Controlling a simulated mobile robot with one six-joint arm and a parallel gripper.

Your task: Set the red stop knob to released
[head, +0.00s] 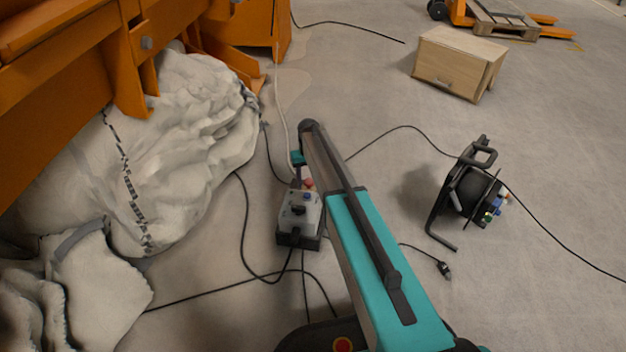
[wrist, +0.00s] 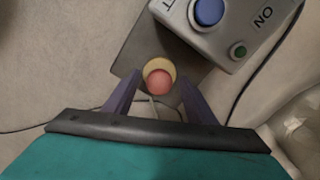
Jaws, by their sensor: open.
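The red stop knob (wrist: 160,80) shows in the wrist view with a yellow ring around it, on the control box. In the head view the red knob (head: 309,183) is a small spot at the top of the grey control box (head: 300,212), which stands on the floor. My gripper (wrist: 160,92) is open, with one finger on each side of the knob in the wrist view. I cannot tell whether the fingers touch it. In the head view my gripper (head: 297,168) is just above the box and mostly hidden by the wrist.
A blue button (wrist: 208,12) and a small green button (wrist: 238,51) sit on the box near the knob. Cables lie around the box. Grey sacks (head: 180,150) lie at left under an orange frame (head: 140,60). A black cable reel (head: 470,190) stands at right.

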